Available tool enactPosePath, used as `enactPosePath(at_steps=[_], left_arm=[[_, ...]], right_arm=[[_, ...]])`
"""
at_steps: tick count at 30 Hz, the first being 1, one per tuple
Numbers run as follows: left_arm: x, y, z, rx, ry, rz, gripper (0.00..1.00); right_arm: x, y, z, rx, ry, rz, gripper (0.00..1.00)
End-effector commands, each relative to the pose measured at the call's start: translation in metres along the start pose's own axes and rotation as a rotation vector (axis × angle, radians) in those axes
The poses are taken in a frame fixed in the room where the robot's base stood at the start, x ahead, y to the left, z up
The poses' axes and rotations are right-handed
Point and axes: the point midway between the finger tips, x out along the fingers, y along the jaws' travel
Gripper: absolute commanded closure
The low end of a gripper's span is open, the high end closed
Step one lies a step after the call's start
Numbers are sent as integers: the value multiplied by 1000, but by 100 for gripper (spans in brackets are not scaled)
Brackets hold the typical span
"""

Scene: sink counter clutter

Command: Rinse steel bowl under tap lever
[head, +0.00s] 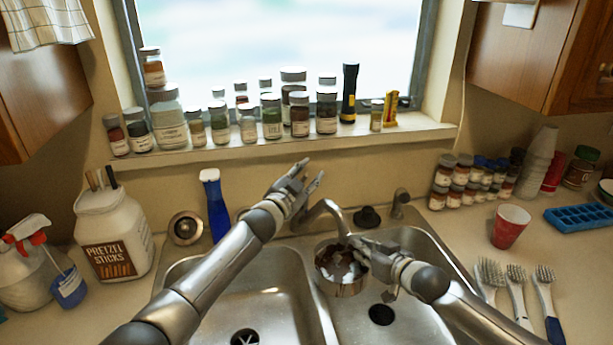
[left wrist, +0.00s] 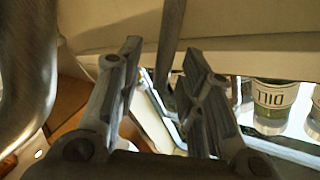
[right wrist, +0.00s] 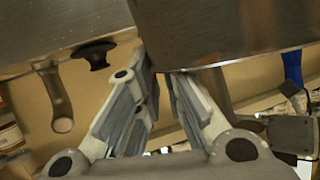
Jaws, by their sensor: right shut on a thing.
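The steel bowl (head: 341,289) is above the right sink basin, close under the end of the curved tap spout (head: 332,207). Brown and pale patches show inside it; I cannot tell dirt from reflections. My right gripper (head: 362,247) is shut on the bowl's rim at its right side; the bowl's steel wall fills the top of the right wrist view (right wrist: 225,30). My left gripper (head: 312,178) is open behind the spout, over the back of the sink. In the left wrist view a grey bar (left wrist: 171,45), possibly the tap lever, stands between its spread fingers. I see no clear water stream.
A blue bottle (head: 215,205) stands left of my left arm. Jars line the windowsill (head: 280,152). A red cup (head: 510,226), brushes (head: 516,285) and a blue ice tray (head: 580,217) are at the right. The left basin (head: 283,310) is empty.

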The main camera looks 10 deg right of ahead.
Motion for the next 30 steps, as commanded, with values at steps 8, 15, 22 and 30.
enactPosePath(at_steps=[8, 15, 22, 30], left_arm=[[0, 0, 0, 0, 0, 0, 89], [0, 0, 0, 0, 0, 0, 100], [1, -1, -1, -7, -4, 4, 100], [7, -8, -4, -71, -51, 42, 100]], right_arm=[[0, 0, -1, 0, 2, -1, 100], [0, 0, -1, 0, 2, 0, 100], [0, 0, -1, 0, 2, 0, 100], [0, 0, -1, 0, 2, 0, 100]])
